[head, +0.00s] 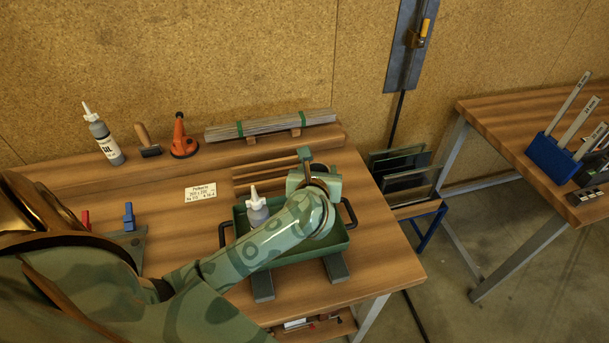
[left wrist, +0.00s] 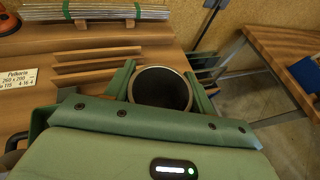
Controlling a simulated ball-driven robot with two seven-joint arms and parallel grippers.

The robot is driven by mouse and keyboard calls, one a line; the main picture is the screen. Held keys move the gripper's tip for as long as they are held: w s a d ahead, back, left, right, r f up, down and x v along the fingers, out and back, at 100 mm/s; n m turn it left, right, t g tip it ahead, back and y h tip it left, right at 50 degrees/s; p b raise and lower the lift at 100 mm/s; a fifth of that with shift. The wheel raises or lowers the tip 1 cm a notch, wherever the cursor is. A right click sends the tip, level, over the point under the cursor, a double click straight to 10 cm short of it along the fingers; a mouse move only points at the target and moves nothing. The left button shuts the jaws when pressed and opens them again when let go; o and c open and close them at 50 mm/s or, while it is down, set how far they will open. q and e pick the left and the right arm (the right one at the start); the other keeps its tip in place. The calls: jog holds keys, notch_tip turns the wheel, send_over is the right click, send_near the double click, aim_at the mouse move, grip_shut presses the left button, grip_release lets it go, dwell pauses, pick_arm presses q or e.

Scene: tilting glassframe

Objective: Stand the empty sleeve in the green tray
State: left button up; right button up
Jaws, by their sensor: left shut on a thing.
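The sleeve (left wrist: 165,92) is a round, open-topped tube with a dark, empty inside, seen from above in the left wrist view. My left gripper (head: 306,166) is shut on it, with one green finger on each side. In the head view my gripper and forearm hide the sleeve. The gripper is over the back right part of the green tray (head: 338,243). I cannot tell whether the sleeve's foot touches the tray. A grey bottle with a white nozzle (head: 257,208) stands in the tray's back left part. My right gripper is not in view.
A similar bottle (head: 103,135), a roller (head: 147,141), an orange tool (head: 183,138) and bundled strips (head: 270,124) are along the bench's back. Glass panes (head: 405,165) stand to the right. Bare wood surrounds the label.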

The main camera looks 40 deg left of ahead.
pick_arm(q)
jog(key=f, duration=0.3)
jog(key=f+b, duration=0.1)
jog(key=f, duration=0.2)
jog(key=shift+s+f, duration=0.2)
jog(key=shift+f, duration=0.45)
jog(key=shift+s+r, duration=0.1)
jog(key=shift+f+b, duration=0.2)
jog(key=shift+b, duration=0.15)
jog(key=o, duration=1.3)
jog(key=shift+s+d+r, duration=0.2)
jog(key=shift+r, duration=0.1)
jog(key=p+v, duration=0.1)
jog(key=v, duration=1)
jog(key=shift+s+d, duration=0.15)
jog(key=shift+s, duration=0.05)
